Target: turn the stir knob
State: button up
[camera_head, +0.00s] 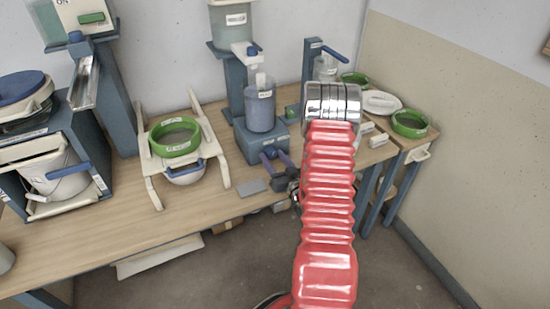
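The mixing station has a blue-grey base (252,143) with a labelled blue vessel (260,110) standing on it, near the back of the bench. No stir knob can be made out clearly; the front of the base is small and partly covered. My gripper (272,153) appears as two dark fingers just in front of the base, a gap between them. Nothing shows between the fingers. Whether they touch the base cannot be told. My red arm with its silver joint hides the wrist and part of the bench to the right.
A green ring (175,138) sits in a cream stand left of the station. A white bucket (55,174) is in a rack at far left. A small grey plate (252,186) lies near the front edge. Green-rimmed bowls (410,125) stand at right. The bench (120,225) is clear at front left.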

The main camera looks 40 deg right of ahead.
jog(key=c, duration=0.9)
jog(key=shift+d, duration=0.4)
jog(key=shift+c, duration=0.2)
jog(key=shift+a, duration=0.25)
jog(key=shift+n, duration=3.6)
jog(key=shift+a, duration=0.1)
jog(key=o, duration=1)
jog(key=shift+o, duration=0.2)
